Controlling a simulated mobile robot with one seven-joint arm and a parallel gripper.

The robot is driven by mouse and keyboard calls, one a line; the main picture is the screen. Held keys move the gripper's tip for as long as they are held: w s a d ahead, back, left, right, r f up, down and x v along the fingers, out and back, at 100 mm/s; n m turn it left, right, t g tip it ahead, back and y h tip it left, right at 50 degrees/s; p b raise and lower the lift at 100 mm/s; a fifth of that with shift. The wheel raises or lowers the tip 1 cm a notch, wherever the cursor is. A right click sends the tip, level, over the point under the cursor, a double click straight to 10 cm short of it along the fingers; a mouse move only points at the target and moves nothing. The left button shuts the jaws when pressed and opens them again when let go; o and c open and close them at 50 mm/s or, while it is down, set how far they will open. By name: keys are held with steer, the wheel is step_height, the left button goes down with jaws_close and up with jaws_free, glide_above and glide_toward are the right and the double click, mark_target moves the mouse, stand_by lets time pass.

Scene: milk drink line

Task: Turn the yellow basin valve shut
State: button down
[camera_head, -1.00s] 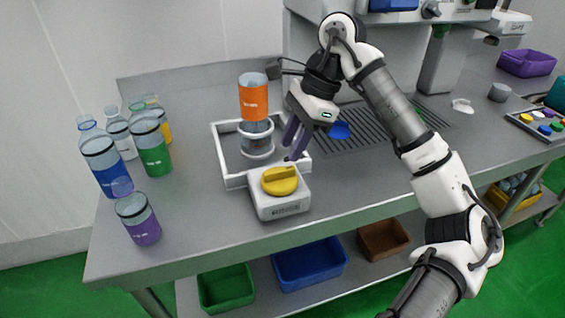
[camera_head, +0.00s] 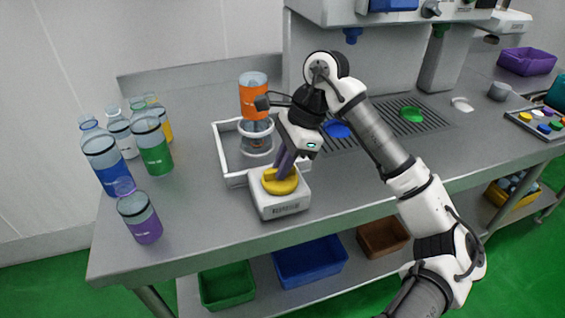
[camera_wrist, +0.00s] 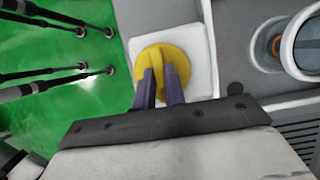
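The yellow basin valve (camera_head: 286,187) is a round knob with a raised bar, on a white block (camera_head: 281,208) at the front of the table. In the wrist view the yellow valve (camera_wrist: 179,57) shows its bar pointing up and down the picture. My gripper (camera_head: 281,172) is lowered onto the valve from above. Its two purple fingers (camera_wrist: 159,78) stand on either side of the bar, close against it, and look shut on it. The white-rimmed basin (camera_head: 222,155) adjoins the block at the back.
An orange-topped container (camera_head: 254,98) stands over a clear cup (camera_head: 255,146) in the basin. Several bottles with coloured liquid, one blue (camera_head: 117,180) and one purple (camera_head: 143,225), stand at the left. A drain grate (camera_head: 352,142) lies behind my arm.

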steer(key=shift+f+m+b, duration=0.15)
steer(key=shift+m+b, duration=0.15)
steer(key=shift+b, duration=0.65)
steer(key=m+t+b, duration=0.1)
steer(key=m+b, duration=0.1)
steer(key=b, duration=0.1)
steer(key=shift+s+f+m, duration=0.1)
steer(key=shift+f+m, duration=0.05)
steer(key=shift+m, duration=0.25)
steer(key=m+t+b, duration=0.2)
steer(key=m+b, duration=0.3)
steer(key=shift+s, duration=0.15)
steer(key=m+t+b, duration=0.1)
steer(key=m+b, duration=0.1)
steer(key=m+h+b, duration=0.1)
steer(key=m+b, duration=0.1)
steer(key=shift+s+m+t, duration=0.1)
steer(key=shift+m+t, duration=0.3)
steer(key=m+b, duration=0.1)
steer(key=m+h, duration=0.1)
steer(key=m, duration=0.1)
steer(key=m+t+b, duration=0.1)
steer(key=shift+a+r+m+h+b, duration=0.2)
steer(key=shift+r+m+h+b, duration=0.1)
steer(key=shift+h, duration=0.1)
steer(key=c, duration=1.5)
jaws_free()
